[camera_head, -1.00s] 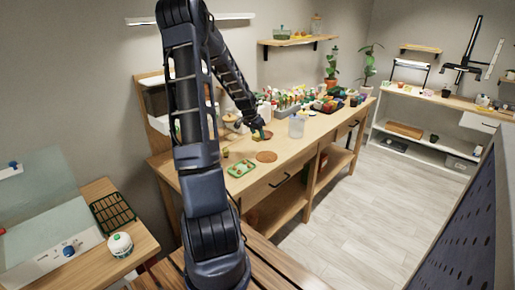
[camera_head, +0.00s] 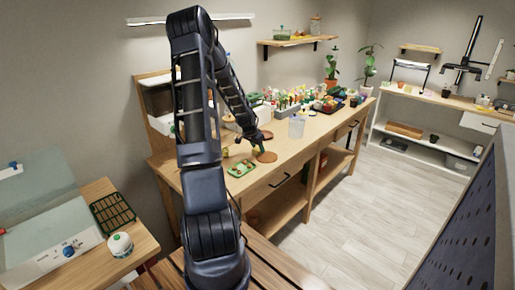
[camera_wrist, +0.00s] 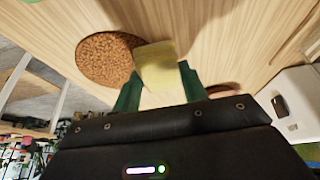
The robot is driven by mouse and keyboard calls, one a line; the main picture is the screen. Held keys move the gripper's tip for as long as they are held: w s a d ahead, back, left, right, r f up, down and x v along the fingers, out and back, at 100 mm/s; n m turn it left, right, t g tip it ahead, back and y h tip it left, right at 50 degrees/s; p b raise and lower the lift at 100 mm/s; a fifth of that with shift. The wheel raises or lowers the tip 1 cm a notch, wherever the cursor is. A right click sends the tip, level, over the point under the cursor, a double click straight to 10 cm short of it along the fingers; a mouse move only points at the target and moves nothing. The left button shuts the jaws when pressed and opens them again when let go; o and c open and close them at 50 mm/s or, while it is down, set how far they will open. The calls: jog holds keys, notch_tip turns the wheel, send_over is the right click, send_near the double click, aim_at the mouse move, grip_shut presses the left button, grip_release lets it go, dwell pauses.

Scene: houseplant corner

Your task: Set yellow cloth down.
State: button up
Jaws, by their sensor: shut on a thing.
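My gripper (camera_wrist: 158,86) has green fingers shut on a small pale yellow cloth (camera_wrist: 157,66), which sticks out past the fingertips in the wrist view. The cloth overlaps the edge of a round brown cork mat (camera_wrist: 103,58) in that view. I cannot tell whether the cloth touches the mat or the table. In the head view my gripper (camera_head: 257,143) is over the wooden workbench, just behind the cork mat (camera_head: 267,157). The cloth is too small there to make out clearly.
A green tray (camera_head: 240,168) with small items lies left of the mat on the workbench (camera_head: 290,153). A clear container (camera_head: 297,127) stands to the right. Several bottles and pots crowd the back of the bench. Bare wood shows right of the mat.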

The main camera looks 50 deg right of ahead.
jog(key=shift+f, duration=0.1)
jog(key=o, duration=0.9)
jog(key=shift+o, duration=0.2)
jog(key=v, duration=1.2)
jog(key=w+a+r+n+t+y, duration=0.2)
jog(key=a+r+n, duration=0.35)
jog(key=a, duration=0.85)
jog(key=w+a+r+n+t+y, duration=0.1)
jog(key=w+a+r+n, duration=0.15)
jog(key=a+r, duration=0.9)
jog(key=s+a+r+n, duration=0.2)
jog(key=s+a+n, duration=0.3)
jog(key=a, duration=0.8)
jog(key=s+a+r+n+t+y, duration=0.1)
jog(key=s+a+n, duration=0.4)
jog(key=s+a, duration=0.6)
jog(key=shift+s+a+r+t+y, duration=0.25)
jog(key=shift+a+r, duration=0.25)
jog(key=shift+a, duration=0.4)
